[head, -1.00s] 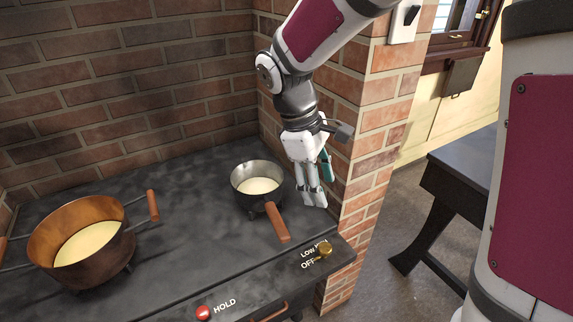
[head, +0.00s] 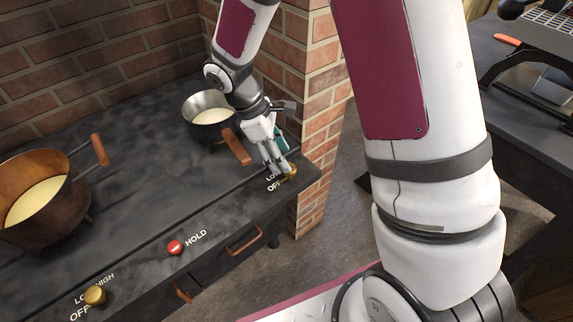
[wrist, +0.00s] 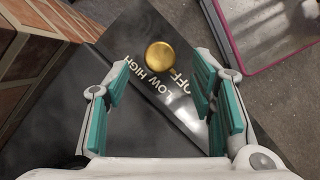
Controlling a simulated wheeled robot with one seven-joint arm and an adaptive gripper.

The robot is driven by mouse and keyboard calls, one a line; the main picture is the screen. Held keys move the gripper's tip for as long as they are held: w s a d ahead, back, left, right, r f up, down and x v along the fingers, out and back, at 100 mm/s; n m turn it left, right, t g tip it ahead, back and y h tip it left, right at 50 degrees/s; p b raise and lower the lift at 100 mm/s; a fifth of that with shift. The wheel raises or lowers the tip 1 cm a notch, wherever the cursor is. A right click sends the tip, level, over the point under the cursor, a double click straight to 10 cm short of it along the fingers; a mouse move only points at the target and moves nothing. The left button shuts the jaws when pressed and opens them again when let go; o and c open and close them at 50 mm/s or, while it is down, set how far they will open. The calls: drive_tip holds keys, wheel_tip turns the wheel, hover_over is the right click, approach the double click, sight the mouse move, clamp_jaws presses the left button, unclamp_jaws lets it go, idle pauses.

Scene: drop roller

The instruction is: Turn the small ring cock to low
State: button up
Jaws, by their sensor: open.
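The brass cock (head: 290,172) near the small saucepan sits on the right end of the stove's front panel, partly hidden by my fingers. My gripper (head: 278,167) is right at this knob in the head view. In the wrist view my gripper (wrist: 163,88) is open and empty, its teal pads on either side with the knob ahead between them. Contact cannot be told.
The saucepan (head: 207,122) of pale liquid stands behind my gripper, its wooden handle (head: 236,147) close by. A copper pot (head: 75,218) is at left. A red HOLD button (head: 175,247) and another brass cock (head: 95,295) are on the panel. A brick wall (head: 318,120) rises close at right.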

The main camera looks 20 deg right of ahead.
drive_tip(key=shift+b+x, duration=0.3)
drive_tip(key=shift+x, duration=1.9)
drive_tip(key=c, duration=1.1)
